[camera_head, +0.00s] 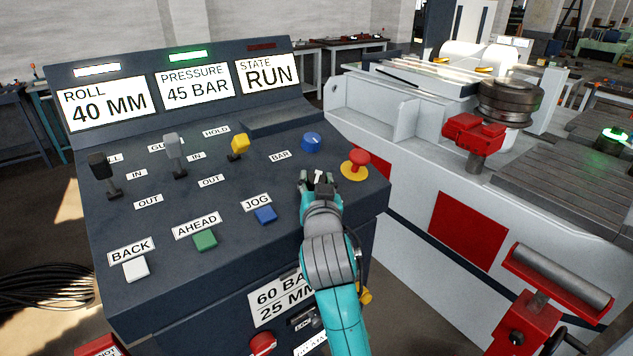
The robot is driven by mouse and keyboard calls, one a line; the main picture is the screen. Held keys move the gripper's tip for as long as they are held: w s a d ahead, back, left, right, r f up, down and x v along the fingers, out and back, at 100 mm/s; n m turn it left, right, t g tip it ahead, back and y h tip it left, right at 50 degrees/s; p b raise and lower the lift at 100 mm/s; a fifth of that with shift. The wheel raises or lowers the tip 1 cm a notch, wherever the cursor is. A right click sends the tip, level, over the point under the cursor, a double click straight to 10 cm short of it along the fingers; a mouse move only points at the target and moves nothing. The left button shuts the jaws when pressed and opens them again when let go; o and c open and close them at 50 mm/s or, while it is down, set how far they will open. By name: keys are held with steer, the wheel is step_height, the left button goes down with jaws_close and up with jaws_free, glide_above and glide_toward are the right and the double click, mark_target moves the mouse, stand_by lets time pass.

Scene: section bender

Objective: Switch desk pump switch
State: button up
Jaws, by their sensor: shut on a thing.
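My gripper (317,178) reaches down onto the right part of the dark control desk (330,205). Its fingers are closed around a small piece with a pale mark on top, which I take to be the pump switch (318,178). Most of the switch is hidden by the fingers, and no pump label shows. I cannot tell which position the switch is in. The blue knob (311,142) stands just behind the gripper, by the BAR label. The red mushroom button (357,158) on its yellow base stands to the right, apart from the gripper.
Black (100,170), grey (174,150) and yellow (239,146) levers stand on the desk's left and middle. White (135,269), green (205,240) and blue (265,215) buttons line its front. The displays read 40 MM, 45 BAR and RUN. The bending machine (400,150) stands right.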

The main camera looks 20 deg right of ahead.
steer(key=o, duration=1.2)
steer(key=shift+c, duration=0.2)
steer(key=v, duration=1.2)
